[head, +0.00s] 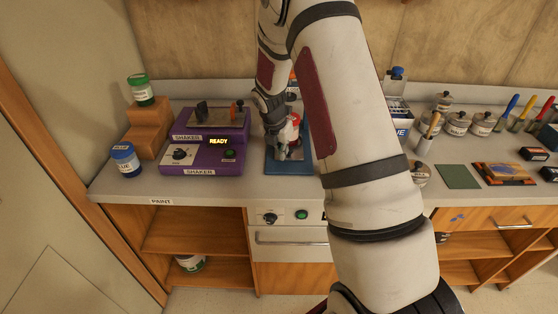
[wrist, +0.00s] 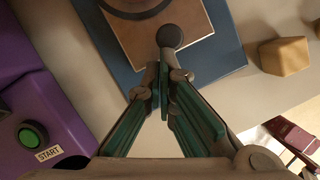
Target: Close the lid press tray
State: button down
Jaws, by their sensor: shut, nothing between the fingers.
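The lid press has a blue base (head: 288,168) and stands on the counter right of the purple shaker. My arm hides much of it in the head view. In the wrist view, the blue base (wrist: 113,60) lies under a brown square tray (wrist: 195,18) with a dark ring on it. A dark round knob (wrist: 170,36) sits at the tray's near edge. My gripper (wrist: 163,68) is shut and empty, its fingertips just below the knob in the picture. I cannot tell whether they touch it. In the head view my gripper (head: 281,152) is over the press.
The purple shaker (head: 201,160) reads READY; its green START button (wrist: 32,134) is left of my gripper. A blue-lidded jar (head: 125,160) and wooden steps (head: 149,130) stand further left. A tan block (wrist: 284,56) lies right of the base. Jars and brushes fill the right counter.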

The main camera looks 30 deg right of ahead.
jog(key=w+d+b, duration=0.1)
jog(key=w+d, duration=0.1)
jog(key=w, duration=0.1)
jog(key=w+d+b, duration=0.2)
jog(key=w, duration=0.1)
jog(key=w+d+b, duration=0.1)
jog(key=w+d, duration=0.1)
jog(key=w, duration=0.1)
jog(key=shift+f+b, duration=0.15)
jog(key=shift+b, duration=0.15)
